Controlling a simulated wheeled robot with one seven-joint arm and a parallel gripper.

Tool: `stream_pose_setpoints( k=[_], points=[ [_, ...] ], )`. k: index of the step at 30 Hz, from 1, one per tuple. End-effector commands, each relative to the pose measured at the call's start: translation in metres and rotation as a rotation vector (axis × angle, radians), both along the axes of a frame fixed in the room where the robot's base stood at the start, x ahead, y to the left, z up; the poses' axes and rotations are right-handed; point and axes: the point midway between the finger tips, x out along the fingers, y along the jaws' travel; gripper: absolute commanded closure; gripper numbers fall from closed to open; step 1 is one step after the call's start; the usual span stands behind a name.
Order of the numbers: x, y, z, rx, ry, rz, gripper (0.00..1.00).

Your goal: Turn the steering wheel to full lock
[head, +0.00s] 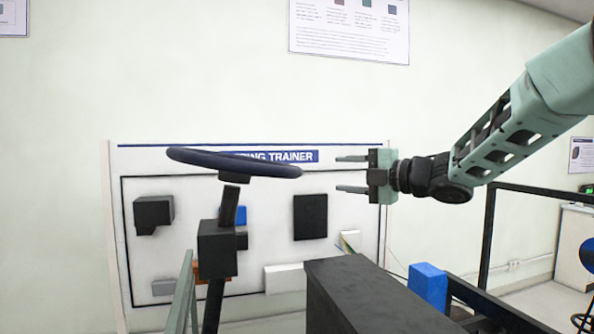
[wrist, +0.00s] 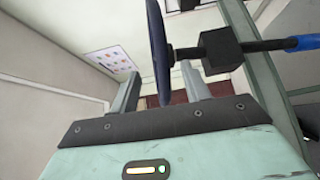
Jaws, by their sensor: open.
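The steering wheel (head: 235,163) is a dark, thin ring seen nearly edge-on, slightly tilted, on top of a black column (head: 217,247). My gripper (head: 352,173) is to the right of the wheel in the head view, its two fingers pointing left towards the rim. The fingers are apart with nothing held between them. In the wrist view, the wheel rim (wrist: 158,50) crosses in front of the gap between my fingers (wrist: 158,90), and the column's black box (wrist: 222,50) shows beyond it. I cannot tell whether the rim touches a finger.
A trainer board (head: 260,215) with mounted parts stands behind the wheel. A large black box (head: 365,298) and a blue block (head: 428,285) are below my gripper. A dark rail frame (head: 487,245) stands at the right. The air around the wheel looks clear.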

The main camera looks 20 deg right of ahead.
Motion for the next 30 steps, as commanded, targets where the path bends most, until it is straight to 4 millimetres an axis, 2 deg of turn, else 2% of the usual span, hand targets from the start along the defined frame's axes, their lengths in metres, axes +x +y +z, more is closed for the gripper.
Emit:
stream_pose_setpoints(
  k=[12,18,24,30],
  points=[
    [0.071,0.055,0.0,0.003,0.005,0.002,0.53],
    [0.098,0.075,-0.002,0.003,0.005,0.002,0.53],
    [0.112,0.086,-0.004,0.002,0.003,0.0,0.53],
    [0.115,0.088,-0.005,0.002,0.003,0.0,0.53]
  ],
)
